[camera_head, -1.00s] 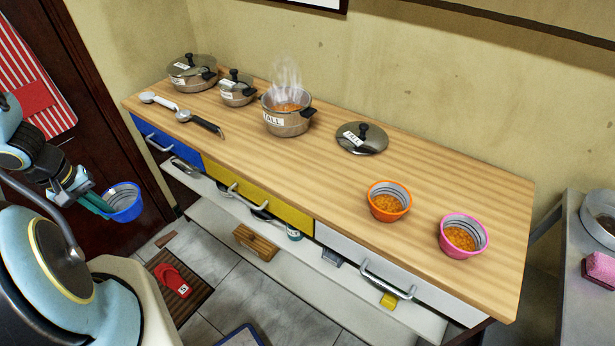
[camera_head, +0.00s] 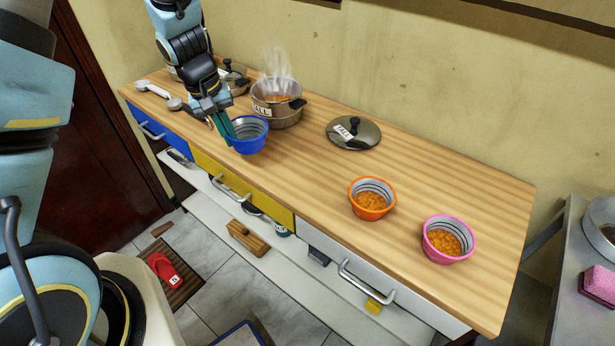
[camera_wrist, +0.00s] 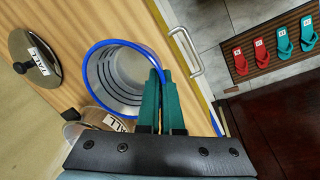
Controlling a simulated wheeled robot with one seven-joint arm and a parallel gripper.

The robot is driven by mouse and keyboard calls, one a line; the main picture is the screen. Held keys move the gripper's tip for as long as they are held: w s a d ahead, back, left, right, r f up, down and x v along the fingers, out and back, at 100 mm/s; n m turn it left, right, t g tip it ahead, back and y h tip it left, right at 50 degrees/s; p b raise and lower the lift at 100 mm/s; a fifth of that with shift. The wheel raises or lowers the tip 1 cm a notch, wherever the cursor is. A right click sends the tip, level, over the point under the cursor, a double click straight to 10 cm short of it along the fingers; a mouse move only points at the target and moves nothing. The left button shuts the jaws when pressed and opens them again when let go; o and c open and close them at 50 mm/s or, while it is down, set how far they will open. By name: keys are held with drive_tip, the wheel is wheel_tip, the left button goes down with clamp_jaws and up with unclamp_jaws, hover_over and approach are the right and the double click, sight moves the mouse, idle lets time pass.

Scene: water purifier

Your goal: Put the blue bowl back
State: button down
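The blue bowl (camera_head: 249,136) is over the left part of the wooden counter, near its front edge and in front of the steaming pot (camera_head: 278,100). It looks upright and empty in the head view; whether it touches the wood is unclear. My gripper (camera_head: 229,132) is at the bowl's left side, with its green fingers closed on the rim. In the wrist view, the blue bowl (camera_wrist: 120,76) shows its ringed grey inside, and my gripper (camera_wrist: 158,82) has its fingers together at the blue rim.
An orange bowl (camera_head: 372,198) and a pink bowl (camera_head: 448,239), both holding orange food, stand on the right of the counter (camera_head: 310,170). A pot lid (camera_head: 353,132) lies behind them. Ladles (camera_head: 153,90) lie at the left. The counter's middle is clear.

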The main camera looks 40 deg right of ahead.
drive_tip(key=s+d+r+m+b, duration=0.1)
drive_tip(key=s+d+r+m, duration=0.15)
drive_tip(key=s+d, duration=0.8)
drive_tip(key=shift+n, duration=0.45)
drive_tip(key=f, duration=0.9)
drive_tip(key=shift+a, duration=0.4)
drive_tip(key=shift+f, duration=0.1)
drive_tip(key=c, duration=1.5)
unclamp_jaws()
drive_tip(key=shift+c, duration=0.2)
drive_tip(key=o, duration=0.5)
drive_tip(key=shift+c, duration=0.2)
